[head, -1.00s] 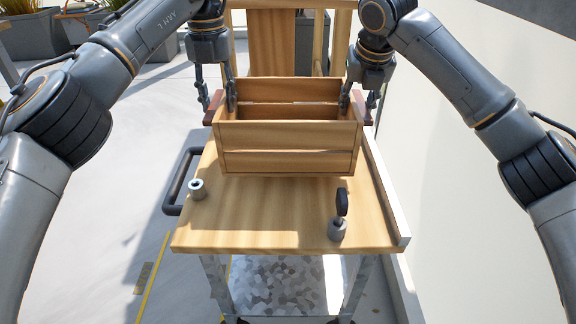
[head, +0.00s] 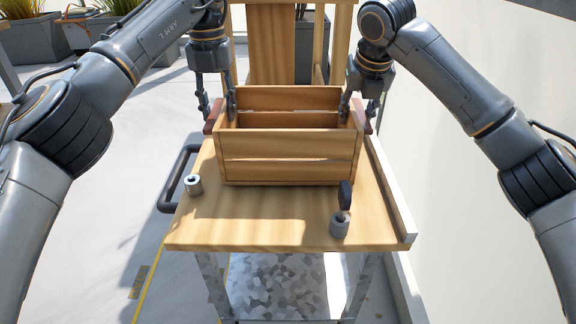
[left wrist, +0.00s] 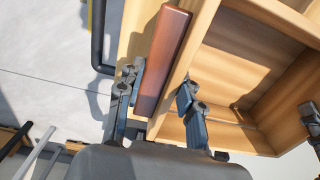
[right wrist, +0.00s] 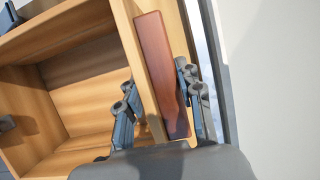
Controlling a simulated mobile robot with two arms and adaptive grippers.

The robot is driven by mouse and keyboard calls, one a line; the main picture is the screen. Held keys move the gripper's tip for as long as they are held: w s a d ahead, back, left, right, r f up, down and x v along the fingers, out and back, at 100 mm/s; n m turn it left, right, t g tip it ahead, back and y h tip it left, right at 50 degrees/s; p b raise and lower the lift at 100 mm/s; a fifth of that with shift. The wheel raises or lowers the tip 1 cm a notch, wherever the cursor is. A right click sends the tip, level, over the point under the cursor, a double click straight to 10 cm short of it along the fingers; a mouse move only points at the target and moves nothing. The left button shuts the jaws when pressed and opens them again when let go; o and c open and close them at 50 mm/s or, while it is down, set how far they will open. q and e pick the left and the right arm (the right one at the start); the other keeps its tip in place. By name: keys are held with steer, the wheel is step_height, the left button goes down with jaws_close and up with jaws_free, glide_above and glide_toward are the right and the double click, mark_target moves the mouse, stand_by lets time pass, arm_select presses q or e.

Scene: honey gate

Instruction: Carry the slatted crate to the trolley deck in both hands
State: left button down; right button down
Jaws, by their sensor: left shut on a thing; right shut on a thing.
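The slatted wooden crate (head: 290,144) is open-topped and looks empty. It is level over the trolley deck (head: 275,228), toward the back; its base is at or very close to the deck, and I cannot tell if they touch. My left gripper (head: 216,103) is shut on the crate's left end, with one finger inside the wall and one outside the red-brown handle (left wrist: 164,58). My right gripper (head: 358,107) holds the right end the same way, around its red-brown handle (right wrist: 162,75).
A short grey post (head: 193,185) stands at the deck's left edge. A pale rail (head: 390,190) edges the right side, near a white wall. A dark push bar (head: 178,182) juts left.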

arm_select(q)
steer(key=shift+a+f+b, duration=0.15)
steer(key=shift+f+b, duration=0.25)
steer(key=shift+f, duration=0.1)
arm_select(e)
steer(key=shift+d+f, duration=0.2)
steer(key=shift+f, duration=0.35)
arm_select(q)
steer(key=c, duration=1.3)
jaws_free()
steer(key=shift+f, duration=0.25)
arm_select(e)
steer(key=c, duration=1.3)
jaws_free()
steer(key=shift+f, duration=0.25)
arm_select(q)
steer(key=o, duration=0.3)
steer(key=shift+r, duration=0.15)
arm_select(e)
steer(key=o, duration=0.3)
steer(key=shift+r, duration=0.15)
arm_select(q)
steer(key=shift+o, duration=0.7)
arm_select(e)
steer(key=shift+o, duration=0.7)
steer(key=shift+s+a, duration=0.1)
